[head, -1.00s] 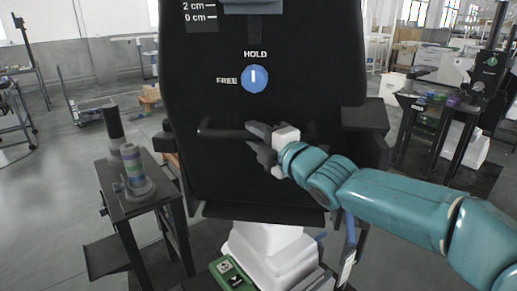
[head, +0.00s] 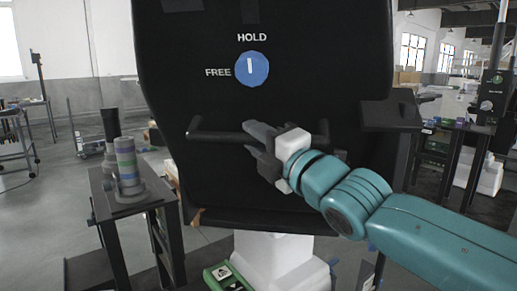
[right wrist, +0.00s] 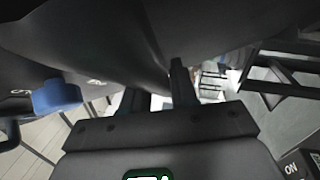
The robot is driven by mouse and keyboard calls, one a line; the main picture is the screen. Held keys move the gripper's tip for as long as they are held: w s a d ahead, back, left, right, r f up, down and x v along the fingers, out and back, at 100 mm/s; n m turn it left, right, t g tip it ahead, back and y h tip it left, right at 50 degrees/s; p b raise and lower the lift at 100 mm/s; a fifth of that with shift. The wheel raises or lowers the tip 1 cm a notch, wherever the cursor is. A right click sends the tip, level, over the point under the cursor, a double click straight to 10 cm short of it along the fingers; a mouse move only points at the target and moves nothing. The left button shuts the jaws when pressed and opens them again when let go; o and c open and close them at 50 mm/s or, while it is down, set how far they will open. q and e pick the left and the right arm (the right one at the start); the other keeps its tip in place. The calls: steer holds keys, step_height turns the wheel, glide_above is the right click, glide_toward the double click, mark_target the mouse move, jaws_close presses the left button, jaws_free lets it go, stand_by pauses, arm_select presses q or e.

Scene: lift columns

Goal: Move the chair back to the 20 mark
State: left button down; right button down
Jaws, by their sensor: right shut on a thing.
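The black chair back (head: 330,75) fills the middle of the head view. On it is a round blue knob (head: 251,69) with its white line pointing up at HOLD; FREE is to its left. Below the knob a dark handle bar (head: 215,136) runs across the chair back. My right gripper (head: 258,148) is shut on this bar near its middle. In the right wrist view the two fingers (right wrist: 160,90) reach toward the dark chair back, and the blue knob (right wrist: 57,95) shows at left. No 20 mark is in view. My left gripper is not in view.
A dark side stand (head: 135,198) with a striped cylinder (head: 126,165) is at the left. A dark armrest-like pad (head: 390,115) sticks out at the right of the chair back. A white base (head: 275,262) and a green box (head: 225,277) are below. Open floor lies at far left.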

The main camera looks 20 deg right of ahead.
steer(key=c, duration=1)
jaws_free()
steer(key=shift+a, duration=0.15)
steer(key=p+v, duration=0.1)
steer(key=v, duration=1.5)
steer(key=shift+s+p, duration=0.1)
steer(key=shift+p, duration=0.3)
